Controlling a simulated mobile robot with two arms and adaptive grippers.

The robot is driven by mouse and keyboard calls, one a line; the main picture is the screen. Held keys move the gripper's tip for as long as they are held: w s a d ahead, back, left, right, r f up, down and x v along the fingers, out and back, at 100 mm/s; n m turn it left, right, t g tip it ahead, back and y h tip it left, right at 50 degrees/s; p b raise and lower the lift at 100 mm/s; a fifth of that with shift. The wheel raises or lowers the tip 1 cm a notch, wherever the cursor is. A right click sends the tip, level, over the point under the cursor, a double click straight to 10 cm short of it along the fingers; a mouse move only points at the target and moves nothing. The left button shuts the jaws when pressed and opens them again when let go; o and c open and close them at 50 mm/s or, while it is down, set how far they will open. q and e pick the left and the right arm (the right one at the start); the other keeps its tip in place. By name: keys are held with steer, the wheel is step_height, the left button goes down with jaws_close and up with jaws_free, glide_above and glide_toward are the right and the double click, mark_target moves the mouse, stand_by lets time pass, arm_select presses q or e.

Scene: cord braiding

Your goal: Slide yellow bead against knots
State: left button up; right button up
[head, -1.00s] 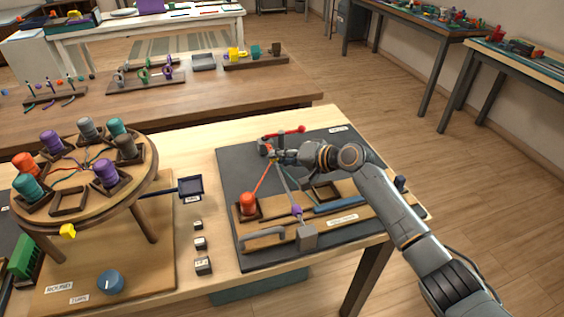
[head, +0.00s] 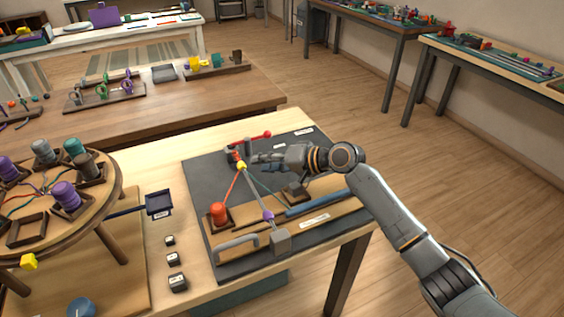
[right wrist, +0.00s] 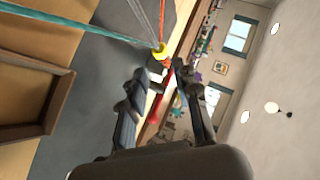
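The yellow bead (head: 241,165) sits on the cords at the far end of the grey rod in the head view, close to the orange-red knots (head: 235,155) by the clamp. The bead also shows in the right wrist view (right wrist: 160,53), where the cords fan out from it. My right gripper (head: 258,163) is just right of the bead in the head view, apart from it. In the right wrist view its fingers (right wrist: 160,72) are spread, with nothing held between them, and the bead is just beyond the tips. Whether the bead touches the knots is unclear. My left gripper is out of view.
An orange bobbin (head: 218,212) stands in a holder at the front left of the dark mat (head: 205,185). A blue bar (head: 318,204) lies to the right. The round stand (head: 105,205) is at the left.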

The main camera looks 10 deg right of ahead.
steer(key=v, duration=0.6)
steer(key=shift+s, duration=0.1)
